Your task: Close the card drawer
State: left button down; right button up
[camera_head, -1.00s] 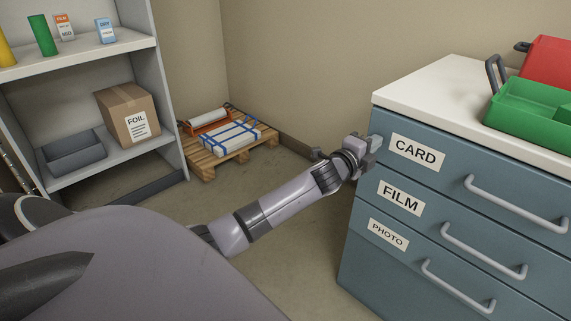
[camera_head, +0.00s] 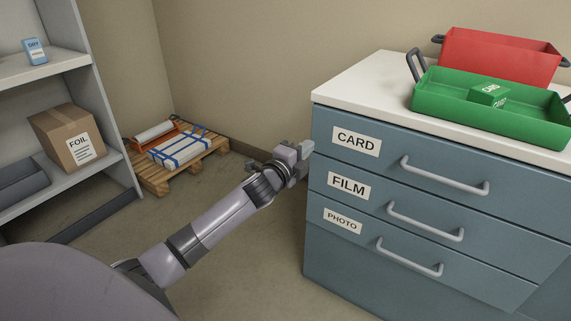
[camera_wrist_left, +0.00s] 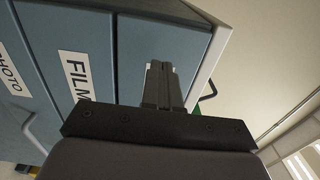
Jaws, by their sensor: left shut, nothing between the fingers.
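The card drawer (camera_head: 385,162) is the top drawer of the blue-grey cabinet, with a white CARD label and a grey bar handle (camera_head: 445,180). Its front looks about flush under the white top; a small gap cannot be ruled out. My left gripper (camera_head: 306,149) is shut and empty, at the left edge of the card drawer front. In the left wrist view the closed fingers (camera_wrist_left: 161,84) overlap the top drawer front (camera_wrist_left: 140,45); whether they touch it I cannot tell. The CARD label is not visible there. My right gripper is out of view.
Below are the FILM drawer (camera_head: 400,200) and PHOTO drawer (camera_head: 365,240), both looking shut. A green tray (camera_head: 450,103) and a red tray (camera_head: 500,55) stand on the cabinet top.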

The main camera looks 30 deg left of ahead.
pick_arm(q)
jog(key=shift+s+p, duration=0.55)
jog(key=shift+s, duration=3.25)
jog(key=s+d+f+n+g+h, duration=0.1)
jog(key=s+d+f+n+g, duration=0.2)
jog(key=s+d+f+n, duration=0.35)
jog(key=s+d+f+n+g+h, duration=0.1)
jog(key=s+d+f+n+g, duration=0.2)
jog(key=s+f, duration=0.6)
jog(key=s+d+f+n+g+h, duration=0.15)
jog(key=s+d+f+n, duration=0.35)
jog(key=s, duration=0.5)
notch_tip(320, 180, up, 17)
jog(key=s+a+n+y+p, duration=0.1)
jog(key=p, duration=1.7)
jog(key=shift+s+a+f+p, duration=0.2)
jog(key=shift+s+p, duration=0.05)
jog(key=shift+p, duration=0.1)
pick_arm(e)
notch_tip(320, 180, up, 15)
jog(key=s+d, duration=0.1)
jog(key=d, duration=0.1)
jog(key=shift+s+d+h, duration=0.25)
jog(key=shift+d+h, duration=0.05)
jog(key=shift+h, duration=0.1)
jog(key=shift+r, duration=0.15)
